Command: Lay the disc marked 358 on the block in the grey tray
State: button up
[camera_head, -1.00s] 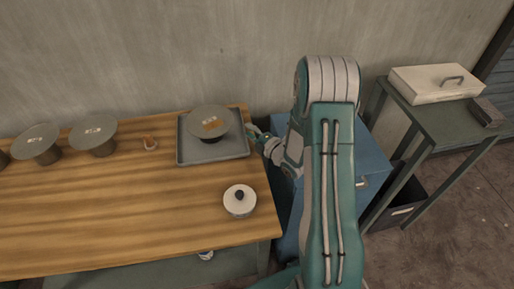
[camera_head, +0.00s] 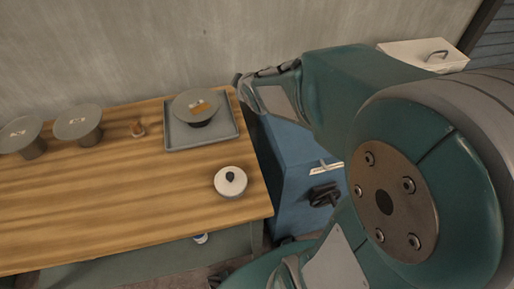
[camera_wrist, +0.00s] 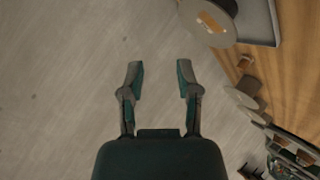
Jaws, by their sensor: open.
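A grey disc with an orange mark (camera_head: 184,103) lies level on a dark block (camera_head: 201,124) in the grey tray (camera_head: 190,144) at the table's back right corner. The same disc shows in the wrist view (camera_wrist: 196,28), top right, beside the tray edge (camera_wrist: 272,25). Two more grey discs (camera_head: 19,133) (camera_head: 77,122) sit on round stands at the left, with small pale marks. I cannot read any number. My gripper (camera_wrist: 159,67) is open and empty, with only wall between its fingers. It is apart from the disc and tray.
A white lidded pot (camera_head: 230,186) stands near the right edge of the wooden table (camera_head: 120,200). A small orange-brown item (camera_head: 138,130) lies left of the tray. A blue cabinet (camera_head: 290,190) stands right of the table. The table's front middle is clear.

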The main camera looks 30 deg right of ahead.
jog(key=s+a+r+m+g, duration=0.1)
jog(key=s+a+m, duration=0.1)
jog(key=s, duration=0.5)
jog(key=s+a+r+m+g+y, duration=0.1)
jog(key=s+a+m+g, duration=0.1)
jog(key=s, duration=0.5)
jog(key=s+a+r+m+g, duration=0.1)
jog(key=s+a+m+g, duration=0.1)
jog(key=s, duration=0.6)
jog(key=a+m, duration=0.1)
jog(key=m, duration=0.1)
jog(key=shift+r+m+y, duration=0.3)
jog(key=shift+r, duration=0.1)
